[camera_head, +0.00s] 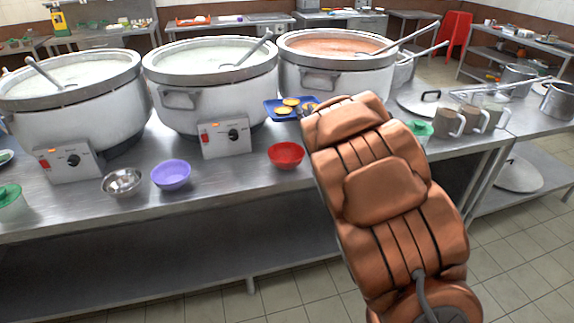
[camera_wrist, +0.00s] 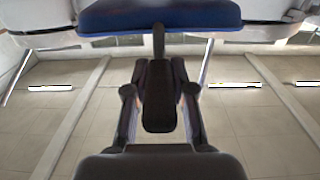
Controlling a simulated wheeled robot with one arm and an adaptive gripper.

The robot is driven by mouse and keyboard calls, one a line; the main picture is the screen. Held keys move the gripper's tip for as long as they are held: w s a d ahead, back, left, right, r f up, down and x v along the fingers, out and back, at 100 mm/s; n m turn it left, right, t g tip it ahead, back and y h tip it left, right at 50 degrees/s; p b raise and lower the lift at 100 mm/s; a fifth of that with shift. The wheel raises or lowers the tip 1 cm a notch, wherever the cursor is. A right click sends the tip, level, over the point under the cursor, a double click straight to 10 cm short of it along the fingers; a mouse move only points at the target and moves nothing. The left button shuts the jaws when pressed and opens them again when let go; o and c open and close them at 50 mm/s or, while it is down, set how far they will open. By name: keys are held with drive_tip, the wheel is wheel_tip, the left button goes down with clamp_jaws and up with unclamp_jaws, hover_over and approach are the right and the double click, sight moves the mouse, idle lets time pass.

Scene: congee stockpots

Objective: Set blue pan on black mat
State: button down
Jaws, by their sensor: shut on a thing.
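The blue pan (camera_head: 283,115) shows just left of my arm's end in the head view, with several round yellow pieces on it. In the wrist view the blue pan's underside (camera_wrist: 160,17) fills the top edge, with a dark handle reaching down from it. My gripper (camera_wrist: 158,95) is shut on this handle. In the head view my arm mostly hides the gripper and the right part of the pan. The pan appears roughly level, but I cannot tell its height above the counter. I cannot make out a black mat in either view.
Large stockpots (camera_head: 210,85) line the counter behind. A red bowl (camera_head: 286,155), a purple bowl (camera_head: 171,175) and a metal bowl (camera_head: 122,182) stand along the front. Mugs (camera_head: 447,122), a green-lidded container (camera_head: 420,130) and a pot lid (camera_head: 418,102) are at right.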

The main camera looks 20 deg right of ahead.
drive_tip(key=s+d+f+b, duration=0.3)
drive_tip(key=s+d+f, duration=0.25)
drive_tip(key=d, duration=0.45)
drive_tip(key=s+d+f+b, duration=0.3)
drive_tip(key=s+d+f, duration=0.3)
drive_tip(key=d, duration=0.4)
drive_tip(key=s+d+f+b, duration=0.2)
drive_tip(key=s+d+f, duration=0.1)
drive_tip(key=s, duration=0.4)
drive_tip(key=s+d+f+b, duration=0.1)
drive_tip(key=s+d+f, duration=0.15)
drive_tip(key=s, duration=0.45)
drive_tip(key=s+d+f+b, duration=0.2)
drive_tip(key=s+f, duration=0.1)
drive_tip(key=s, duration=0.5)
drive_tip(key=w+p, duration=0.2)
drive_tip(key=w, duration=3)
drive_tip(key=shift+w+f, duration=0.15)
drive_tip(key=shift+f, duration=0.1)
drive_tip(key=c, duration=1)
unclamp_jaws()
